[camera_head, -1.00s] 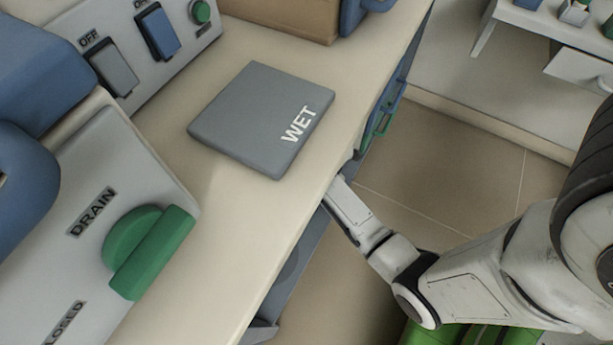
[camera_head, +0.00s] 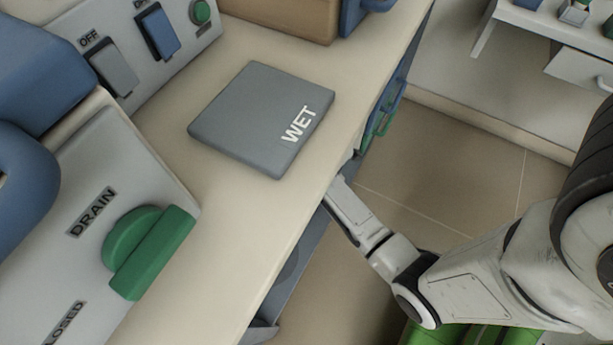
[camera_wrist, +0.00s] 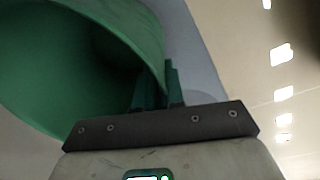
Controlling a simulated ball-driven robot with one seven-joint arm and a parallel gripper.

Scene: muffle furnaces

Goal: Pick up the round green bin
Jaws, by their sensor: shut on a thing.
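The round green bin (camera_wrist: 45,70) fills the upper left of the wrist view, with its open mouth and hollow inside showing. My gripper (camera_wrist: 158,75) is at the bin's wall, at the right of the mouth. Its two fingers are shut on that wall, one on each side of it. The bin's base is out of view. In the head view my arm reaches under the bench edge, and the gripper and bin are hidden there.
The bench top (camera_head: 240,220) holds a grey WET plate (camera_head: 262,118), and a panel with a green DRAIN knob (camera_head: 145,250) stands left. Blue and green handles (camera_head: 382,115) jut from the bench front. Bare floor (camera_head: 440,160) lies right of the bench.

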